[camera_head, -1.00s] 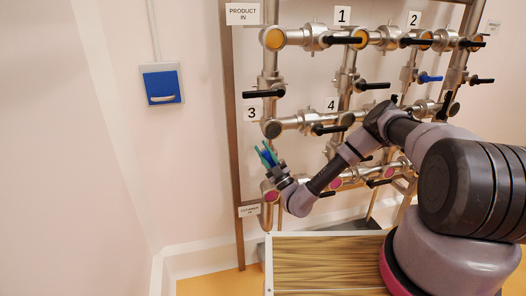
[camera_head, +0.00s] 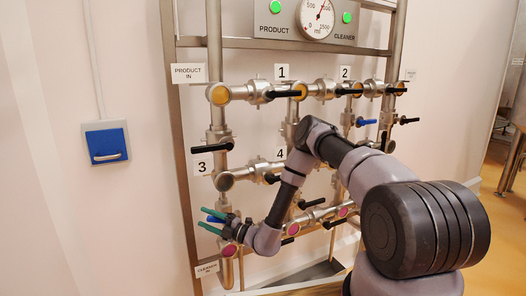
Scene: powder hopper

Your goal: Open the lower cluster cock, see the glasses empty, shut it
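My gripper (camera_head: 211,219) is at the lower left of the pipe frame, in front of the left upright pipe. Its two green fingers point left and stand apart. A thin blue piece (camera_head: 212,215) shows between them; I cannot tell whether it is a cock handle or whether the fingers touch it. Pink round glasses show in the lower row, one at the left (camera_head: 229,251), one in the middle (camera_head: 293,229) and one at the right (camera_head: 343,212). Yellow glasses show in the top row, such as the left one (camera_head: 219,95). Another blue handle (camera_head: 366,122) is below label 2. My arm hides part of the lower pipes.
Black-handled cocks sit along the pipes, one above label 3 (camera_head: 212,147). A dial gauge (camera_head: 318,17) and green lamps (camera_head: 275,7) are on the panel above. A blue box (camera_head: 106,143) is on the left wall. The space left of the frame is clear.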

